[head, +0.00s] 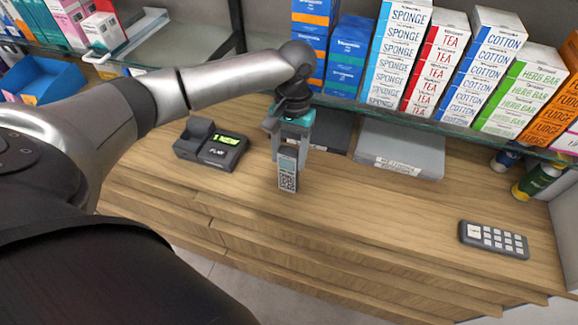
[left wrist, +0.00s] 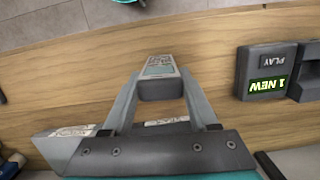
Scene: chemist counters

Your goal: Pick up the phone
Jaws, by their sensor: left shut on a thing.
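The phone (head: 288,174) is a slim grey handset with a small screen and a patterned keypad. It stands roughly upright in the head view, just above or touching the wooden counter; I cannot tell which. My left gripper (head: 290,150) comes down from above and is shut on its upper part. In the left wrist view the phone (left wrist: 158,68) sits between the two grey fingers of my left gripper (left wrist: 158,88), its screen nearest the fingertips. My right gripper does not clearly show.
A dark answering machine (head: 212,148) with a lit green display stands left of the phone. A grey box (head: 400,148) lies behind to the right. A keypad remote (head: 493,239) lies front right. A glass shelf with product boxes overhangs the back. The counter's front middle is clear.

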